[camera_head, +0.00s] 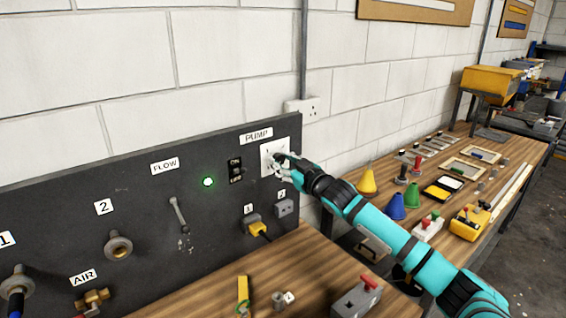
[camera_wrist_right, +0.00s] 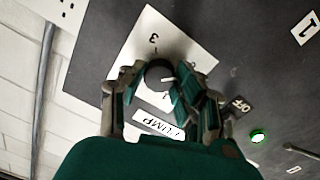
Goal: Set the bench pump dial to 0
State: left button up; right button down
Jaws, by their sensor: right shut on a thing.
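The pump dial is a dark round knob on a white plate (camera_head: 267,152) below the PUMP label (camera_head: 256,136), at the right end of the dark panel. My right gripper (camera_head: 284,164) reaches it from the right and hides most of it in the head view. In the right wrist view the knob (camera_wrist_right: 158,74) sits between the fingers of my right gripper, which are shut on it. A white mark on the knob points roughly right in that view. A 3 shows on the plate (camera_wrist_right: 150,28); other numbers are partly covered. My left gripper is out of view.
An ON/OFF switch (camera_head: 236,170) and a lit green lamp (camera_head: 208,182) are left of the dial. Sockets (camera_head: 284,207) with a yellow plug (camera_head: 256,226) lie below. A wooden bench (camera_head: 300,262) runs underneath; a second bench with cones and blocks stands right.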

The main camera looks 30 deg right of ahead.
jog(key=shift+f, duration=0.3)
jog(key=c, duration=1.1)
grip_release()
jog(key=shift+o, duration=0.8)
jog(key=shift+r, duration=0.2)
jog(key=s, duration=1.2)
jog(key=shift+d, duration=0.25)
